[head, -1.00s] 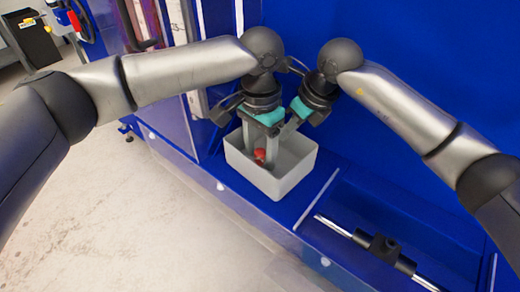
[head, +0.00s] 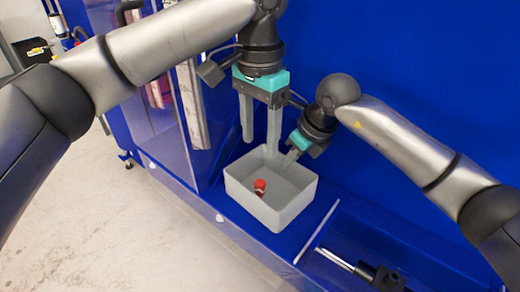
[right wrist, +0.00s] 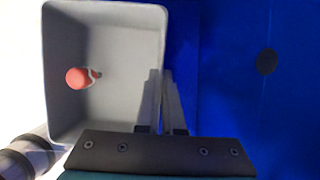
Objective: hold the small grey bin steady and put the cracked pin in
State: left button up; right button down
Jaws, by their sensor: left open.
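The small grey bin (head: 283,217) stands upright on the blue ledge. The cracked pin (head: 260,187), with a red end, lies inside it on the floor; it also shows in the right wrist view (right wrist: 77,78), apart from the walls. My left gripper (head: 260,148) is open and empty, its fingers pointing down above the back of the bin. My right gripper (head: 287,163) is at the bin's back right wall. In the right wrist view its fingers (right wrist: 162,85) are closed on either side of that wall.
A blue panel (head: 400,90) rises behind the bin. A metal rod with a black block (head: 380,277) lies in the recess to the lower right. The pale floor (head: 130,230) is open at the left.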

jog(key=c, duration=1)
grip_release()
jog(key=shift+o, duration=0.2)
